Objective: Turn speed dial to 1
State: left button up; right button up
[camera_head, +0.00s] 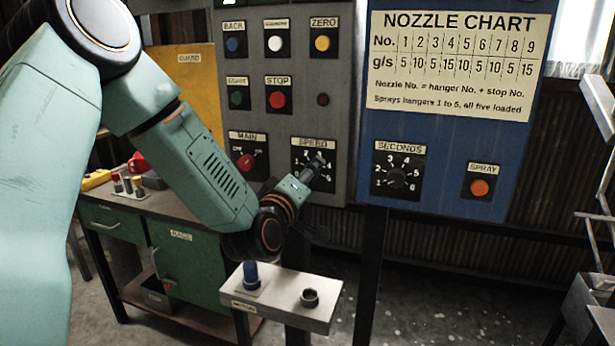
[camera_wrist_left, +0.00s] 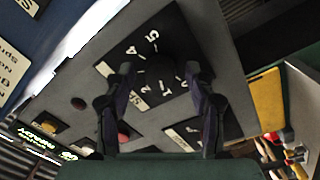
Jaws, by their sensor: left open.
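The speed dial's black plate, labelled SPEED (camera_head: 306,144), is on the grey panel. My left gripper (camera_head: 318,160) is in front of its right side and hides part of the dial and its scale. In the left wrist view the dial plate (camera_wrist_left: 155,25) appears tilted, with white numbers around a dark centre. The left gripper (camera_wrist_left: 160,76) is open there, one finger on each side of the dial's middle. The dark knob blends into the plate. I cannot tell where it points or whether the fingers touch it. My right gripper is not in view.
The MAIN switch (camera_head: 246,162) is left of the speed dial, and the red STOP button (camera_head: 278,99) is above. The blue panel with the SECONDS dial (camera_head: 397,178) and orange SPRAY button (camera_head: 480,187) stands right. A small grey stand (camera_head: 284,307) is below.

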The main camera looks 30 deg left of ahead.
pick_arm(q)
jog(key=shift+s, duration=0.2)
jog(key=s+d, duration=0.1)
jog(key=s, duration=0.6)
jog(key=shift+d+f, duration=0.15)
jog(key=shift+d, duration=0.1)
jog(key=shift+s, duration=0.15)
